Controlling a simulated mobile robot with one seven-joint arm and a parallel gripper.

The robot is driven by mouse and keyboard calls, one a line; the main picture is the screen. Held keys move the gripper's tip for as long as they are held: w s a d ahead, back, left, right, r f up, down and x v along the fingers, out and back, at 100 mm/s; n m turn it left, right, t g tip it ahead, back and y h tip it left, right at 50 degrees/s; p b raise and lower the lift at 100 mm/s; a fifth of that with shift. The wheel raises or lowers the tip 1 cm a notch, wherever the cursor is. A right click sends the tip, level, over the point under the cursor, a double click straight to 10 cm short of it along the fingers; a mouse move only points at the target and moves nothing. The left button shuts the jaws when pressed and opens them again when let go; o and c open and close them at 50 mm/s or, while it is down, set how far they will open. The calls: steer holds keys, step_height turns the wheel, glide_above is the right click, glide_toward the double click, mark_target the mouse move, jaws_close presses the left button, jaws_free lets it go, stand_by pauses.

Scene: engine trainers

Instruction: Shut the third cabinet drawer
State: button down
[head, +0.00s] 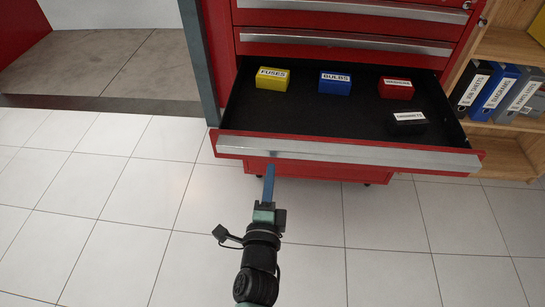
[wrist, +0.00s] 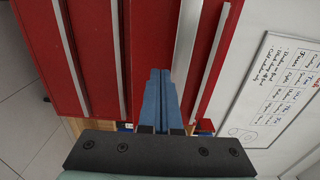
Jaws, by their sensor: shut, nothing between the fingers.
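The open drawer (head: 345,152) of the red cabinet is pulled far out in the head view, with a black-lined inside and a silver handle strip along its front. It is the lowest drawer with its handle in sight. My gripper (head: 270,167) is shut and empty, its blue fingers pointing at the drawer front, left of its middle. The fingertips overlap the front's lower edge; I cannot tell whether they touch. In the wrist view my gripper (wrist: 160,72) points at red fronts with silver handle strips, seen turned on their side.
The drawer holds a yellow box (head: 272,79), a blue box (head: 335,84), a red box (head: 396,87) and a black box (head: 408,123). Closed drawers (head: 345,44) sit above. A wooden shelf (head: 505,48) with binders stands at right. The tiled floor in front is clear.

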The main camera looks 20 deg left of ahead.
mark_target(273, 161)
steer(key=shift+p+x, duration=0.3)
steer(key=shift+x, duration=1.9)
